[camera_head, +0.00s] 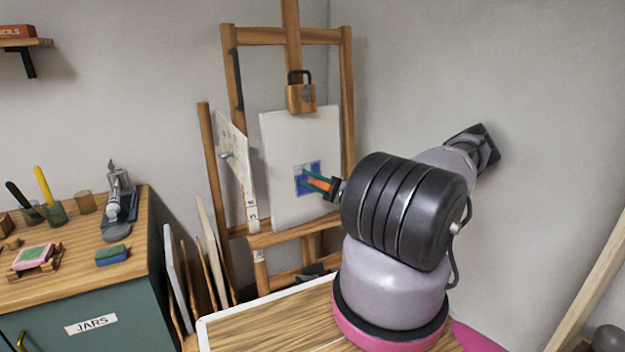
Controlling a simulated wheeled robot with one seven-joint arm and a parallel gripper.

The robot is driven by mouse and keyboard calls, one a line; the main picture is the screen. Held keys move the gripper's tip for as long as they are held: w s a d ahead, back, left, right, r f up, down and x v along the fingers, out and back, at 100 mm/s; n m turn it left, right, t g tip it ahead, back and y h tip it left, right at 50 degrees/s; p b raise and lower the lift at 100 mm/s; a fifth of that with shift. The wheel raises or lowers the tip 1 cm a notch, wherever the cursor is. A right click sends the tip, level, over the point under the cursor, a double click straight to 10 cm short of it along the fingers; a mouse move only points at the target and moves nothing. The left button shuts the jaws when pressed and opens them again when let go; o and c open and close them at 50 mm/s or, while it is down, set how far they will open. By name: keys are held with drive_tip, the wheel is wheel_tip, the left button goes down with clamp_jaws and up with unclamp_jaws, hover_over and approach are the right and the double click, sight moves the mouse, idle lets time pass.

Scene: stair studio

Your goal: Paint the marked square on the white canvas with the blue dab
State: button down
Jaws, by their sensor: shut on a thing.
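The white canvas (284,145) stands upright on the wooden easel, under its top clamp. The marked square (299,186) is low on the canvas. Blue paint covers much of it, with paler patches showing near its upper left. My gripper (318,183) is in front of the square's right side, at the end of my arm. It is shut on a small slim tool with orange and teal parts. The tool's tip points left at the square. Whether the tip touches the canvas cannot be told, and the gripper covers part of the square's right side.
The wooden easel (348,110) stands near the room's corner. Boards and a paper sheet (234,150) lean to its left. At left, a green cabinet (90,318) bears jars, brushes and small blocks. A wooden tabletop (270,325) lies below the easel.

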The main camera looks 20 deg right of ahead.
drive_tip(key=shift+a, duration=2.2)
drive_tip(key=shift+w+d+r, duration=0.8)
drive_tip(key=shift+d+r, duration=0.4)
drive_tip(key=shift+d, duration=4.4)
drive_tip(key=s+a, duration=0.2)
drive_tip(key=a, duration=0.9)
drive_tip(key=shift+a, duration=0.15)
drive_tip(key=shift+r, duration=0.1)
drive_tip(key=shift+s+d+r, duration=0.15)
drive_tip(key=shift+s+d, duration=0.05)
drive_tip(key=shift+s, duration=0.75)
drive_tip(key=shift+s+d+r, duration=0.1)
drive_tip(key=shift+s+d, duration=0.1)
drive_tip(key=shift+s, duration=0.75)
drive_tip(key=shift+s+d+r, duration=0.15)
drive_tip(key=shift+s+d, duration=0.05)
drive_tip(key=shift+s, duration=0.75)
